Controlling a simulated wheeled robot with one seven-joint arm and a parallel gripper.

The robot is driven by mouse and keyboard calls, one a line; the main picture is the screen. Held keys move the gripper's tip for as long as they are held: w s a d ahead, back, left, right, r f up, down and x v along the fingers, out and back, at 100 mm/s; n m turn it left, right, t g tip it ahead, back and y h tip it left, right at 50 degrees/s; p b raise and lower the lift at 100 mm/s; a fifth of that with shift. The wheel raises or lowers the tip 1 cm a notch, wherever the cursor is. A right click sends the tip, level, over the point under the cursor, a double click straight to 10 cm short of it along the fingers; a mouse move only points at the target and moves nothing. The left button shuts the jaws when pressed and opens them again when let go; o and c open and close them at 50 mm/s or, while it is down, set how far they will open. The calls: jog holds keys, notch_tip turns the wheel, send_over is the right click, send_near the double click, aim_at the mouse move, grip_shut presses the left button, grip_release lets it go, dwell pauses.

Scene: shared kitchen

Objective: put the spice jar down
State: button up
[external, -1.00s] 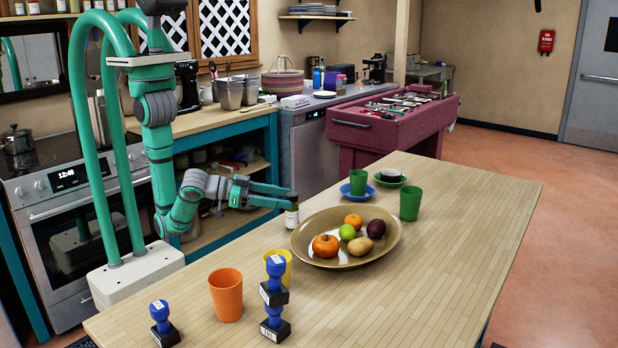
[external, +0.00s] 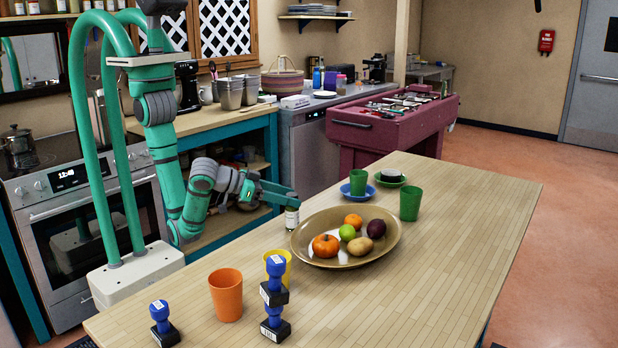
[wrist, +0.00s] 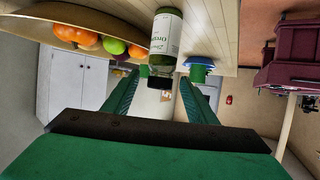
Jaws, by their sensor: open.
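The spice jar (external: 292,217) stands upright on the wooden table, just left of the brown fruit dish. In the upside-down wrist view, the jar (wrist: 165,42) shows green contents, a pale label and a dark cap. My gripper (external: 291,194) is open, with its fingers at about the height of the cap. In the wrist view, the fingertips (wrist: 162,78) lie on either side of the cap with a gap showing. I cannot tell whether a finger touches it.
The fruit dish (external: 387,244) is close on the right. Green cups (external: 410,204), a blue saucer (external: 357,192) and a green saucer (external: 391,181) stand behind. An orange cup (external: 226,295), a yellow cup (external: 282,265) and blue-handled stamps (external: 276,325) stand in front. The table's right side is clear.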

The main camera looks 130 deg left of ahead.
jog(key=shift+r+x, duration=0.2)
jog(key=shift+x, duration=1.15)
jog(key=shift+r+x, duration=0.15)
jog(key=shift+x, duration=1.2)
jog(key=shift+a, duration=0.1)
grip_shut()
